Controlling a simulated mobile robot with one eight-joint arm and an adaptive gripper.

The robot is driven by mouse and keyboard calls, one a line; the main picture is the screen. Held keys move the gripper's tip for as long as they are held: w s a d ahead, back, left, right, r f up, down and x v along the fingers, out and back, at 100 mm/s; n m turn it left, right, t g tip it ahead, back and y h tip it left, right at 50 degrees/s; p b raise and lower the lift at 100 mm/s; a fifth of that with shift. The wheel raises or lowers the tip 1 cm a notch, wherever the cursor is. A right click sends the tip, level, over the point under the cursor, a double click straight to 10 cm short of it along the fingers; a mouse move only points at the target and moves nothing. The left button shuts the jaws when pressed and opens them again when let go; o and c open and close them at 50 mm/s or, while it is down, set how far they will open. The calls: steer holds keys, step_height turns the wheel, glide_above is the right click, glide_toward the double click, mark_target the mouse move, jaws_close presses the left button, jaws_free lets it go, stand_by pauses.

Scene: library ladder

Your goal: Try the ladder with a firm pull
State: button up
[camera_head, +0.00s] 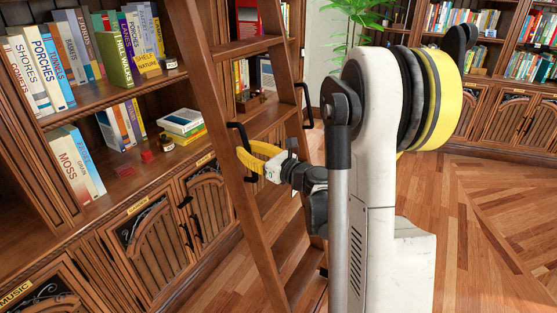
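The brown wooden ladder (225,122) leans against the bookcase and runs from the top of the picture to the lower middle. It has flat rungs and a black handle on each side rail: the left handle (237,128) and the right handle (305,91). My gripper (245,152), with yellow fingers, is at the left handle, and its fingertips overlap the handle's middle. The handle's middle part is hidden by the fingers. The picture is too small to tell whether the fingers are closed on it or only around it.
The bookcase (100,98) with books and closed cabinet doors (158,243) stands behind and left of the ladder. More bookshelves (510,88) line the back right. A green plant (345,22) stands at the back. The wooden floor (490,240) at right is clear.

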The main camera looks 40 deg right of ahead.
jaws_close()
steer(key=shift+d, duration=0.2)
stand_by(0.8)
steer(key=shift+a+b, duration=0.15)
steer(key=shift+b, duration=0.2)
stand_by(0.8)
steer(key=o, duration=0.6)
jaws_free()
steer(key=shift+s, duration=0.1)
